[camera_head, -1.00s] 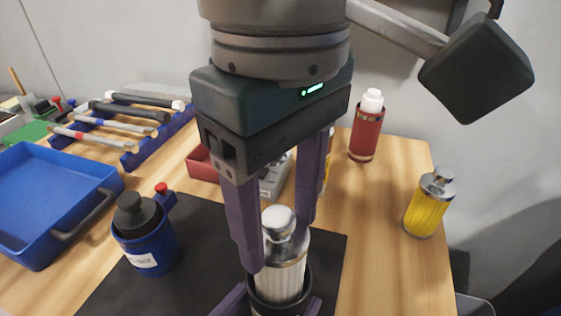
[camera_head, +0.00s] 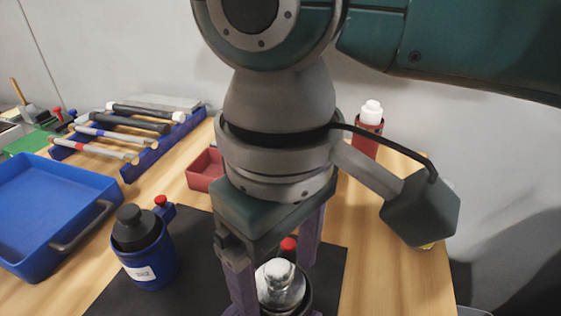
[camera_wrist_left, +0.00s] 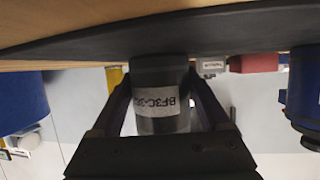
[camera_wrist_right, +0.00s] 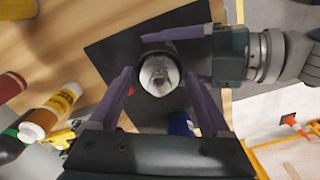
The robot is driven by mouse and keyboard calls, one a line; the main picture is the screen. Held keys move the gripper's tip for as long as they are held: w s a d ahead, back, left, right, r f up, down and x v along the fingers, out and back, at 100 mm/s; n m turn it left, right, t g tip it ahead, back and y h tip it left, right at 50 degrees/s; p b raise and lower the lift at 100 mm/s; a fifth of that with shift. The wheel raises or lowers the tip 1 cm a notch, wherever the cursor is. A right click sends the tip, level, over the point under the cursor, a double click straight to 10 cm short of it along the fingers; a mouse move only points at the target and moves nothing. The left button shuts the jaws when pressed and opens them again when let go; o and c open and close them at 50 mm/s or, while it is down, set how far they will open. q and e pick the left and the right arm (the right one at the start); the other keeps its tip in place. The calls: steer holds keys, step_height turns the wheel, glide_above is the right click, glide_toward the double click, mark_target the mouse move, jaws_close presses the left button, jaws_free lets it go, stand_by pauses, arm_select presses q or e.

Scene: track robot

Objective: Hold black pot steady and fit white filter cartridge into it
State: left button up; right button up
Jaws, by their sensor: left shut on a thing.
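The black pot (camera_wrist_left: 160,75) stands on the black mat (camera_wrist_left: 250,38), its white label facing the left wrist camera. My left gripper (camera_wrist_left: 158,88) is shut around the pot from both sides. The white filter cartridge (camera_wrist_right: 159,76) sits inside the pot, its round metal top showing in the right wrist view. In the head view this silvery top (camera_head: 280,280) is low, near the pot's rim; the white body is hidden. My right gripper (camera_wrist_right: 163,82) is open above the cartridge, its fingers spread apart and clear of the top.
A blue bottle (camera_head: 150,265) with a dark cap stands left of the pot. A blue tray (camera_head: 50,215) and a tool rack (camera_head: 150,155) are further left. A red knob (camera_head: 288,243) shows just behind the cartridge.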

steer(key=shift+o, duration=0.6)
steer(key=shift+r, duration=0.1)
step_height(320, 180, up, 12)
arm_select(q)
steer(key=o, duration=1.4)
